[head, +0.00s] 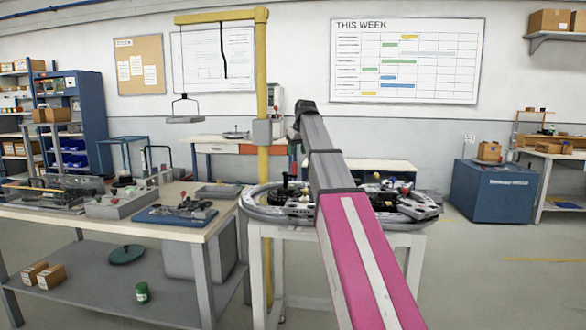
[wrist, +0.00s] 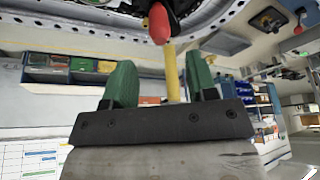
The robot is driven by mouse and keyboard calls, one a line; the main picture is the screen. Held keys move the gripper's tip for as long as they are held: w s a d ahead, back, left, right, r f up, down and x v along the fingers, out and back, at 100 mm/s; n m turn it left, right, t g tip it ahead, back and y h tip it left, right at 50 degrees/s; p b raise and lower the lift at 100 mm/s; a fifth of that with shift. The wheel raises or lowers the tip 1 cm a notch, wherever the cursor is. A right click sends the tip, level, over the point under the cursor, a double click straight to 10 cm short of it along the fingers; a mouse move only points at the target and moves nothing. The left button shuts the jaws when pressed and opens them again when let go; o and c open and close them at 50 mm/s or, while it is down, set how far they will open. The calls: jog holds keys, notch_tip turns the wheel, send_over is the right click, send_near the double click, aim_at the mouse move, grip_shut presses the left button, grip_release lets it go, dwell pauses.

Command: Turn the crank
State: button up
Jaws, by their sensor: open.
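The ring track (head: 270,212) sits on a white stand in the head view; its perforated rim also crosses the top of the wrist view (wrist: 90,17). A red handle (wrist: 159,24), likely the crank's grip, hangs at the top centre of the wrist view from a dark part. My gripper (wrist: 159,62) is open, its two green fingers apart with nothing held between them. The handle appears just beyond the fingertips, roughly in line with the gap; I cannot tell the exact distance. In the head view my arm hides part of the track, and the fingers are not clear.
A workbench (head: 150,225) with several devices stands close left of the track. A yellow post (head: 263,100) with an overhead beam rises behind the track, and a small tray (head: 185,119) hangs from the beam. Floor between track and bin is open.

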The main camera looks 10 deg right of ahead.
aim_at(294, 167)
jog(key=x, duration=0.9)
jog(key=shift+r, duration=0.1)
grip_shut()
